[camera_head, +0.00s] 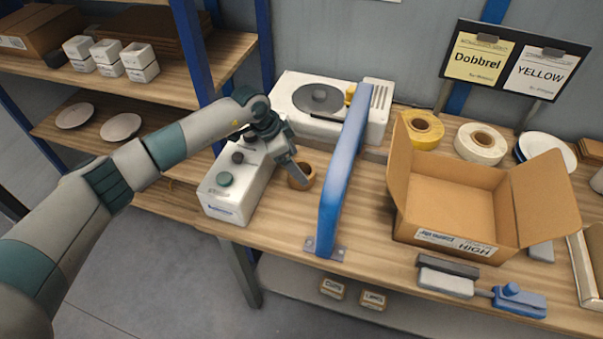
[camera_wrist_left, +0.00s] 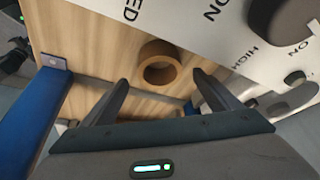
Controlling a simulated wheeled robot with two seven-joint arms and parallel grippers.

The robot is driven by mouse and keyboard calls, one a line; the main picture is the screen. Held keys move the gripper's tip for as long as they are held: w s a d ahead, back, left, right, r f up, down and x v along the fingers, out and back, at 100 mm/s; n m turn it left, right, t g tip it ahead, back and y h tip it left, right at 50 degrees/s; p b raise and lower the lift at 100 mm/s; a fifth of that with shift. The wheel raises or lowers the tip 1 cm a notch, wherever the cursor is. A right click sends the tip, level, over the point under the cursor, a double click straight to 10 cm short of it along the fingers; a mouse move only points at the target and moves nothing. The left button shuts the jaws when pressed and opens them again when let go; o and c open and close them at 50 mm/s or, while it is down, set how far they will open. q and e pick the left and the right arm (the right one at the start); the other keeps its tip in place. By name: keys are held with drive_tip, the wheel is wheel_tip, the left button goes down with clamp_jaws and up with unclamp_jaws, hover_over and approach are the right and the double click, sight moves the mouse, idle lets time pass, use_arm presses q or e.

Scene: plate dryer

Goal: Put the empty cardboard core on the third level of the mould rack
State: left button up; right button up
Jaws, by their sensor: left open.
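The empty cardboard core (camera_head: 308,179), a short brown ring, stands on the wooden bench between the white control box and the blue upright frame. It also shows in the left wrist view (camera_wrist_left: 160,46), just beyond and between my spread fingertips. My left gripper (camera_head: 293,168) is open and empty, pointing down at the core, with one finger hiding part of it in the head view. I cannot tell whether it touches the core. The mould rack (camera_head: 222,55), with wooden shelves and blue posts, stands at upper left. My right gripper is not in view.
White moulds (camera_head: 138,62) stand on one rack shelf, and plates (camera_head: 120,127) lie on the shelf below. The control box (camera_head: 238,178) and blue frame (camera_head: 342,175) flank the core closely. An open cardboard box (camera_head: 455,200) and tape rolls (camera_head: 481,143) are to the right.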

use_arm(q)
drive_tip(key=shift+d+f+p, duration=0.2)
drive_tip(key=shift+f+p, duration=0.25)
drive_tip(key=shift+p, duration=0.15)
drive_tip(key=p+x, duration=0.1)
drive_tip(key=x, duration=0.2)
drive_tip(key=shift+a, duration=0.15)
drive_tip(key=shift+d+f+p, duration=0.25)
drive_tip(key=shift+f+p, duration=0.1)
drive_tip(key=shift+f, duration=0.3)
drive_tip(key=shift+c, duration=0.2)
drive_tip(key=c, duration=1.2)
drive_tip(key=shift+o, duration=0.2)
drive_tip(key=shift+r, duration=0.1)
